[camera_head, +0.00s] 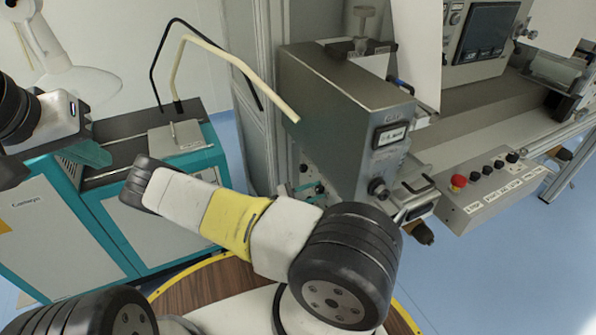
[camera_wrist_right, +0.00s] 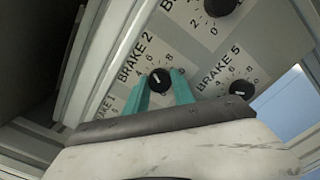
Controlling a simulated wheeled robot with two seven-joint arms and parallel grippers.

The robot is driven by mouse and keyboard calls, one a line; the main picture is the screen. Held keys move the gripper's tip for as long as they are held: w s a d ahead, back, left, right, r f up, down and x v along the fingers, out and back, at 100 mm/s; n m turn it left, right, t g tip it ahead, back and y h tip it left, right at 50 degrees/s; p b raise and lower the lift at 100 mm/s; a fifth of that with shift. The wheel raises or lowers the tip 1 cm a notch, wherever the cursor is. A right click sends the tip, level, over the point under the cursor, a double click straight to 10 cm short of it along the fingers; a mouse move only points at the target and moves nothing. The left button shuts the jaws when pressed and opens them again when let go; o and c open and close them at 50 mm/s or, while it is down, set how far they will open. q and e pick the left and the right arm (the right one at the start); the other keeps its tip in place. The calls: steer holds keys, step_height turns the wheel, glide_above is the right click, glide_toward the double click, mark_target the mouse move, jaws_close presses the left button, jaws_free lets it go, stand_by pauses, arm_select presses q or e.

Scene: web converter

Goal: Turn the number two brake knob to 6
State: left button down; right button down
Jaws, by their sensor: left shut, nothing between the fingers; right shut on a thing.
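In the right wrist view a black brake knob (camera_wrist_right: 159,80) with a white pointer mark stands on a light panel beside the label "BRAKE 2" (camera_wrist_right: 134,60). The two teal fingers of my right gripper (camera_wrist_right: 160,90) are on either side of this knob and shut on it. The number under the pointer is too small to read surely. My left gripper (camera_head: 92,154) is at the left edge of the head view, shut and empty, above the teal cabinet.
Another knob (camera_wrist_right: 242,89) by "BRAKE 5" and one above (camera_wrist_right: 220,5) lie close to my right gripper. A grey machine housing (camera_head: 345,120) and a button panel with a red stop button (camera_head: 458,182) stand at the right. A teal cabinet (camera_head: 150,215) stands at the left.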

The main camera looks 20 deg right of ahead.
steer(key=shift+a+f, duration=0.1)
steer(key=c, duration=1.1)
jaws_free()
steer(key=shift+o, duration=0.2)
steer(key=a, duration=0.7)
steer(key=shift+s+a, duration=0.3)
steer(key=shift+a, duration=0.1)
